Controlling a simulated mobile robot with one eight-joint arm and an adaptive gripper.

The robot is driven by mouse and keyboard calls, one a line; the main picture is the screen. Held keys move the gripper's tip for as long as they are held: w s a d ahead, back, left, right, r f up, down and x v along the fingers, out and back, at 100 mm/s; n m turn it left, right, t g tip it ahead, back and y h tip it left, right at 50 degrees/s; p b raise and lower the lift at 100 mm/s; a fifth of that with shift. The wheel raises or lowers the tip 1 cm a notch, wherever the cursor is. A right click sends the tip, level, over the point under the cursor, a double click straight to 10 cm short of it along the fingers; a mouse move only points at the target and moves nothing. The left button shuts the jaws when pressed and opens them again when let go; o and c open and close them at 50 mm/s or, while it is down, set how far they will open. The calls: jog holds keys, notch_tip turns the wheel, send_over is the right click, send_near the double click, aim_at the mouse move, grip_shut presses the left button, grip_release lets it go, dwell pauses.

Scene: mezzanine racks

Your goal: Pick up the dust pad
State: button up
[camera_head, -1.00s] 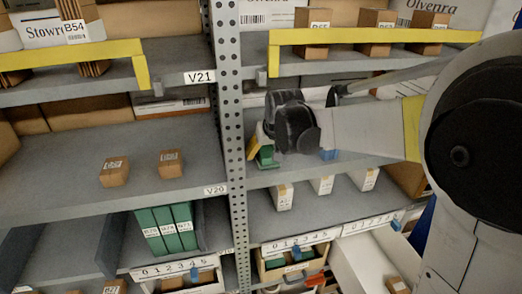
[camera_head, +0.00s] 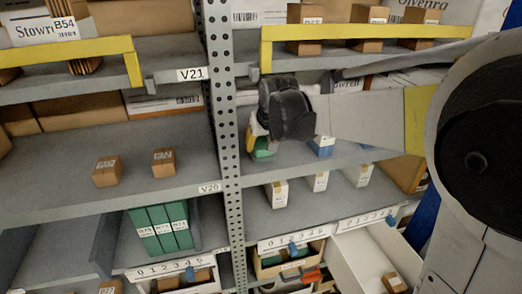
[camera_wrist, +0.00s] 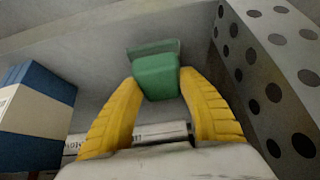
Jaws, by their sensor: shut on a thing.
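The dust pad appears to be the green piece (camera_wrist: 157,76), a block with a flatter darker green part behind it. In the wrist view it sits between the yellow fingers of my gripper (camera_wrist: 158,84), which are shut on its sides. In the head view the dust pad (camera_head: 262,150) shows as a small green patch below my dark gripper (camera_head: 258,136), at the shelf bay right of the perforated post. My gripper hides most of it there. I cannot tell how far it is above the shelf.
The perforated post (camera_wrist: 275,75) stands close on the right in the wrist view. A blue and white box (camera_wrist: 35,112) is on the left; it appears also behind my arm (camera_head: 321,146). Small white boxes (camera_head: 277,194) stand on the shelf below. A yellow-edged shelf (camera_head: 370,32) is above.

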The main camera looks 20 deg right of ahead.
jog(key=shift+b+v, duration=0.35)
jog(key=shift+v, duration=0.6)
jog(key=s+b, duration=0.2)
jog(key=s, duration=1.5)
jog(key=shift+o, duration=0.8)
jog(key=shift+s, duration=0.1)
